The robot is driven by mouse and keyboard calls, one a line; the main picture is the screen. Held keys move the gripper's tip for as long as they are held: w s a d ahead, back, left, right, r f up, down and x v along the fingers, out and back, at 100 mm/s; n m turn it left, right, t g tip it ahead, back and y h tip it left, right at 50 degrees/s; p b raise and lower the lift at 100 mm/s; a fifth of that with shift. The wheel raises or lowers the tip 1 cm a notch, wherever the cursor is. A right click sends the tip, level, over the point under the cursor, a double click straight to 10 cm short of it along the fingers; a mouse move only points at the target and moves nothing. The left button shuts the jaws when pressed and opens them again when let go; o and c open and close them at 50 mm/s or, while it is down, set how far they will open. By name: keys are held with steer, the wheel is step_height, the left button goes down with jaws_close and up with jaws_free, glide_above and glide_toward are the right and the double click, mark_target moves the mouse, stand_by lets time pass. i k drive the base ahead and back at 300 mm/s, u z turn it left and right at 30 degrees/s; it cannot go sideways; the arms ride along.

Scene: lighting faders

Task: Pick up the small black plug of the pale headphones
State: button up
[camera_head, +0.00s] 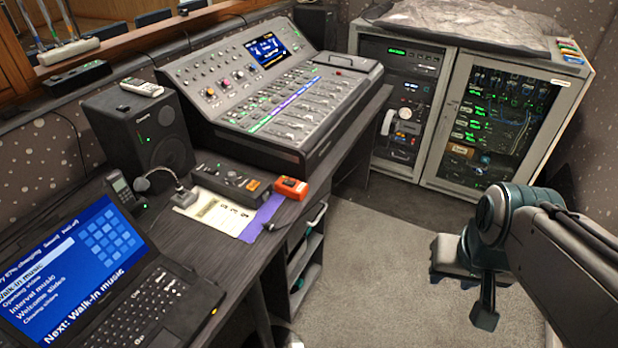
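A small dark plug-like piece (271,227) lies at the front edge of the desk, just below the orange box, with a thin cable near it. It is too small to tell surely that it is the headphones' black plug. A pale curved thing (318,216) shows at the desk's side below it, perhaps part of the pale headphones; the rest is hidden or unclear. My gripper (470,290) hangs over the carpet at the right, well apart from the desk and pointing down. Its fingers are partly hidden, and I cannot tell whether they are open.
The desk holds a laptop (110,275), a speaker (140,130), a small black box (232,181), an orange box (291,188), a purple cloth (262,217) and a lighting console (270,90). An equipment rack (440,175) stands at the back. The carpet (375,275) between is clear.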

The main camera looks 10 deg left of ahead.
mark_target(272, 228)
steer(key=u, duration=0.3)
steer(key=i, duration=0.95)
steer(key=u, duration=0.55)
